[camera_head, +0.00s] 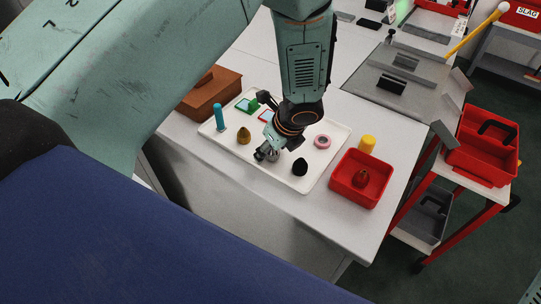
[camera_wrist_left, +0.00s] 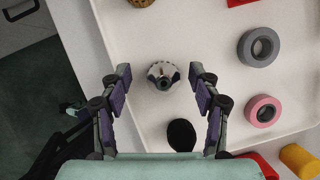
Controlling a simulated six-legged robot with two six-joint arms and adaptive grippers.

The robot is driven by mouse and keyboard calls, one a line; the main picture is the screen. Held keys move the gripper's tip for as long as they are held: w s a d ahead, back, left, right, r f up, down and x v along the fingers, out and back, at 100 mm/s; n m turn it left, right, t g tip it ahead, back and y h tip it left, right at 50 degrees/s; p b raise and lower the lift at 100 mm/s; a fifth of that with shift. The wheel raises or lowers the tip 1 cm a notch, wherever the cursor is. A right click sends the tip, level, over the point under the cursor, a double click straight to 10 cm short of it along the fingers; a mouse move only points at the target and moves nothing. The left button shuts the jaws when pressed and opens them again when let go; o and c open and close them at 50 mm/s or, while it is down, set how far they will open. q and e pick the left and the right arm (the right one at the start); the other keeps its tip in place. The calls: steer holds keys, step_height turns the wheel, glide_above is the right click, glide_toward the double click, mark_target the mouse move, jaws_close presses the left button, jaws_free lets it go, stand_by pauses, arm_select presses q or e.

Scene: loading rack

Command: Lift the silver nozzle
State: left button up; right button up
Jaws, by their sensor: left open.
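The silver nozzle (camera_wrist_left: 163,75) sits on the white tray (camera_wrist_left: 120,25) and shows between the fingers of my left gripper in the left wrist view. My left gripper (camera_wrist_left: 160,85) is open, with one finger on each side of the nozzle and a gap on both sides. In the head view my left gripper (camera_head: 268,152) points down over the middle of the tray (camera_head: 325,170) and largely hides the nozzle. My right gripper is not in view.
On the tray are a black nozzle (camera_head: 300,167), a brass nozzle (camera_head: 243,136), a pink ring (camera_head: 322,142), a grey ring (camera_wrist_left: 258,47) and a blue cylinder (camera_head: 219,118). A red bin (camera_head: 344,187) and a yellow cylinder (camera_head: 367,144) stand right of it. A brown box (camera_head: 208,95) stands left.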

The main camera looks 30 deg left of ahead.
arm_select(q)
steer(key=shift+d+r, duration=0.2)
steer(key=shift+d, duration=0.1)
steer(key=shift+c, duration=0.2)
steer(key=shift+d, duration=0.15)
steer(key=shift+c, duration=0.8)
steer(key=shift+w+f, duration=0.1)
steer(key=shift+w, duration=0.05)
steer(key=c, duration=0.3)
steer(key=shift+a, duration=0.35)
steer(key=c, duration=0.3)
steer(key=shift+c, duration=0.7)
steer(key=shift+d, duration=0.25)
steer(key=c, duration=0.3)
steer(key=shift+c, duration=0.2)
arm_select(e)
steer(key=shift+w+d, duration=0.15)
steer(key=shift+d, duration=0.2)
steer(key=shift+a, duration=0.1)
